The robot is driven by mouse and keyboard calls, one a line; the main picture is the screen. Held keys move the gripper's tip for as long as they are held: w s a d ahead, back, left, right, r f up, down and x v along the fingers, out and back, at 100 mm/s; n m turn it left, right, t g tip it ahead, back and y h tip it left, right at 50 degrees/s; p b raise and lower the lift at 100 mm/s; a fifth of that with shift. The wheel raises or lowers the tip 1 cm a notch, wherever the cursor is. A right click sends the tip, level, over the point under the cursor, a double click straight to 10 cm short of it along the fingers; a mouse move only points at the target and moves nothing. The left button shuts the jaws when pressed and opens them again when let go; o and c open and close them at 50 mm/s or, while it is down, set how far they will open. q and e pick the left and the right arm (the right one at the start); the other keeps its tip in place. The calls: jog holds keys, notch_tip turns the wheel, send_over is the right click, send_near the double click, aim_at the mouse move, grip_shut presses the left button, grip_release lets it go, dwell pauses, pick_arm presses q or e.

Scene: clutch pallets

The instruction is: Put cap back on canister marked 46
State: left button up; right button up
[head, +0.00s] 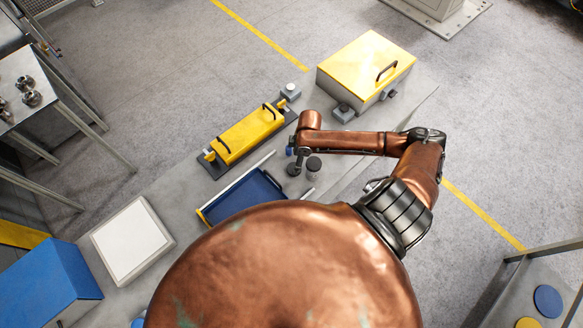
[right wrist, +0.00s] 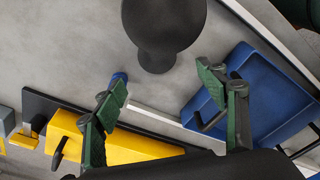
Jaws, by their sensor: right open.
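My right gripper (head: 301,157) reaches over the workbench from the right. In the right wrist view its green fingers (right wrist: 163,77) are spread apart with nothing between them. A small dark-topped canister (head: 313,165) stands beside the gripper in the head view. A dark round disc (head: 293,169) is just left of it; I cannot tell whether it is the cap. In the right wrist view a large black rounded shape (right wrist: 165,22) lies beyond the fingertips, with a smaller round part below it. No number 46 is readable. My left gripper is not in view.
A blue tray (head: 206,216) lies below the gripper. A yellow handled block (head: 246,134) on a dark base is to the left. A yellow-lidded box (head: 366,65) stands at the back. A small blue item (head: 289,151) is close by. A white-topped box (head: 130,241) is at left.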

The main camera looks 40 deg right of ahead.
jog(key=shift+s+d, duration=0.1)
jog(key=shift+d, duration=0.1)
jog(key=shift+f, duration=0.35)
notch_tip(320, 180, down, 2)
jog(key=shift+a, duration=0.1)
jog(key=shift+f, duration=0.35)
jog(key=f, duration=0.1)
jog(key=f+p, duration=0.1)
jog(key=f, duration=0.1)
jog(key=shift+w+a+f, duration=0.2)
jog(key=shift+w+f, duration=0.05)
jog(key=shift+w, duration=0.15)
jog(key=shift+f, duration=0.45)
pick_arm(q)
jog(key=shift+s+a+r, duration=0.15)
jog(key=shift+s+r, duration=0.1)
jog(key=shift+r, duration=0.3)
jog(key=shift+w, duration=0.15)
pick_arm(e)
jog(key=shift+c, duration=0.4)
